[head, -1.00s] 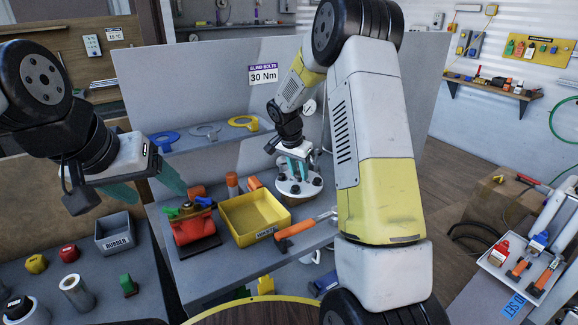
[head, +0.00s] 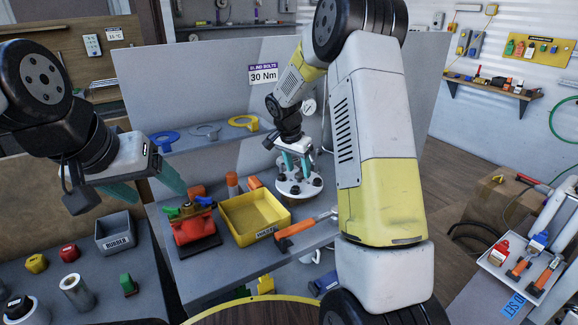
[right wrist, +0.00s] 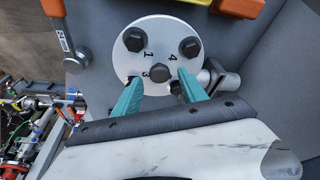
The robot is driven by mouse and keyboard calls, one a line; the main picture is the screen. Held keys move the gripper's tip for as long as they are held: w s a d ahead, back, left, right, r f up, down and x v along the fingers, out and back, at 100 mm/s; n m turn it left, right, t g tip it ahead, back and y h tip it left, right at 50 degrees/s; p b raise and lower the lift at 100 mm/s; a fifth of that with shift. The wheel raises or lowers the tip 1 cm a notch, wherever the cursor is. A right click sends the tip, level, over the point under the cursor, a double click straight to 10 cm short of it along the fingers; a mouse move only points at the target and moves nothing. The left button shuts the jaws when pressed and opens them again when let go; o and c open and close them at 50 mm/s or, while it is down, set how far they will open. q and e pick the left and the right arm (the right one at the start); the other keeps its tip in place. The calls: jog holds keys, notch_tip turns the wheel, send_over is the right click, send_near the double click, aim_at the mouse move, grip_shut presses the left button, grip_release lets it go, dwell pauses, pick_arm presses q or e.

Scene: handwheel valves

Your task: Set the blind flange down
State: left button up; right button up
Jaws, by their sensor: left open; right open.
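The blind flange, a round white plate (head: 291,188) with dark hex bolts, sits on the grey bench beside the yellow bin. In the right wrist view the white plate (right wrist: 134,66) carries printed numbers and a dark knob or bolt (right wrist: 160,72) near its middle. My right gripper (head: 295,170) is over the plate, with its teal fingers pointing down. In the right wrist view the gripper (right wrist: 160,85) is open, with one finger on each side of the central knob. The exact contact is unclear. My left gripper (head: 147,183) is open and empty at the left.
A yellow bin (head: 228,232), a red valve (head: 194,229) and an orange-handled tool (head: 298,231) crowd the bench around the flange. A grey panel with a "30 Nm" sign (head: 263,74) stands behind. A grey rubber box (head: 116,233) stands on the left table.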

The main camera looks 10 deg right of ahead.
aim_at(293, 187)
jog(key=v, duration=1)
jog(key=s+r+n+t+y, duration=0.1)
jog(key=s+r+n, duration=0.1)
jog(key=s+r, duration=0.4)
jog(key=s+r+n+t+y, duration=0.1)
jog(key=s+r+n, duration=0.15)
jog(key=s, duration=0.55)
jog(key=s+n+t+y, duration=0.1)
jog(key=s+n, duration=0.1)
jog(key=s, duration=0.6)
jog(key=s+a+r+n+t+y, duration=0.1)
jog(key=s+n, duration=0.2)
jog(key=s, duration=0.5)
jog(key=shift+s+a+n+y, duration=0.35)
jog(key=shift+y, duration=0.05)
